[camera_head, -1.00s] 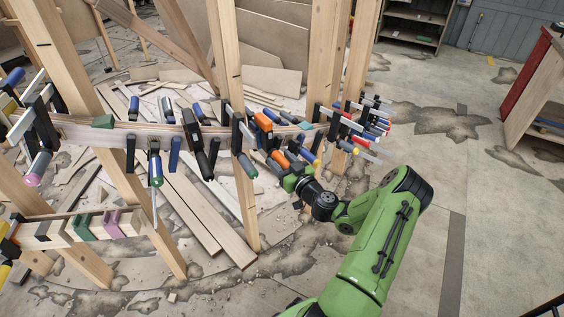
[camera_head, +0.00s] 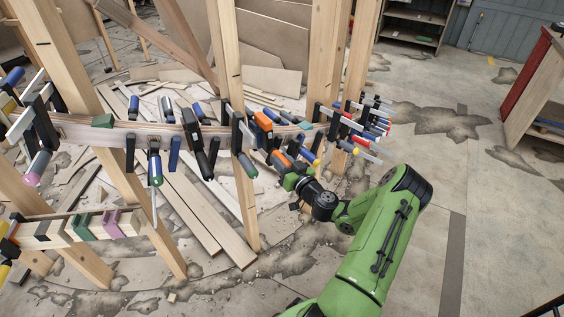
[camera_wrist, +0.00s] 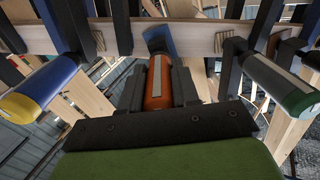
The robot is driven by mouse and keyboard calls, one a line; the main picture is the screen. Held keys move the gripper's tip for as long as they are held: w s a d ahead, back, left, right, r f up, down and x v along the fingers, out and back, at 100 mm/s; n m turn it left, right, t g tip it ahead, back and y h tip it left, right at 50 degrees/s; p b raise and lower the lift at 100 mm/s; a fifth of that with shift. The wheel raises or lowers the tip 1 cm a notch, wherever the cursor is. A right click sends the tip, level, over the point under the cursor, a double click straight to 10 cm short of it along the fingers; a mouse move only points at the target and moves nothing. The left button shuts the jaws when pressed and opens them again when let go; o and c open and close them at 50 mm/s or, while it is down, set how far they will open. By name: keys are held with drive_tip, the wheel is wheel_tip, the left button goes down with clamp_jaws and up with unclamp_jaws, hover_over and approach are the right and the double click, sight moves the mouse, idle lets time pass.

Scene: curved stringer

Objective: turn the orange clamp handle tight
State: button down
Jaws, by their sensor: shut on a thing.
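The orange clamp handle (camera_wrist: 158,84) is in the middle of the wrist view, between the two dark fingers of my gripper (camera_wrist: 157,72). My gripper is shut on it, with a finger along each side. A blue and dark clamp part (camera_wrist: 158,40) lies beyond the handle, against the wooden stringer (camera_wrist: 200,38). In the head view, the orange handle (camera_head: 281,159) shows only in part at the tip of my gripper (camera_head: 284,166). The fingers are too small there to make out clearly.
Neighbouring clamps flank my gripper: a blue and yellow handle (camera_wrist: 40,90) at left and a green-ended one (camera_wrist: 283,85) at right. Upright posts (camera_head: 243,190) stand close by. The concrete floor (camera_head: 460,180) at right is mostly clear.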

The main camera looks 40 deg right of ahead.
drive_tip(key=m, duration=0.8)
drive_tip(key=m+p, duration=0.1)
drive_tip(key=m, duration=0.3)
drive_tip(key=shift+r+m, duration=0.1)
drive_tip(key=shift+m, duration=0.2)
drive_tip(key=m+p, duration=0.2)
drive_tip(key=m, duration=0.2)
drive_tip(key=shift+m, duration=0.3)
drive_tip(key=m+p, duration=0.1)
drive_tip(key=m, duration=0.3)
drive_tip(key=shift+r+m+p, duration=0.1)
drive_tip(key=shift+m+p, duration=0.2)
drive_tip(key=shift+p, duration=0.1)
drive_tip(key=m+p, duration=0.1)
drive_tip(key=m, duration=0.2)
drive_tip(key=shift+m, duration=0.3)
drive_tip(key=m+p, duration=0.1)
drive_tip(key=m, duration=0.3)
drive_tip(key=shift+m+p, duration=0.75)
drive_tip(key=shift+m, duration=1.45)
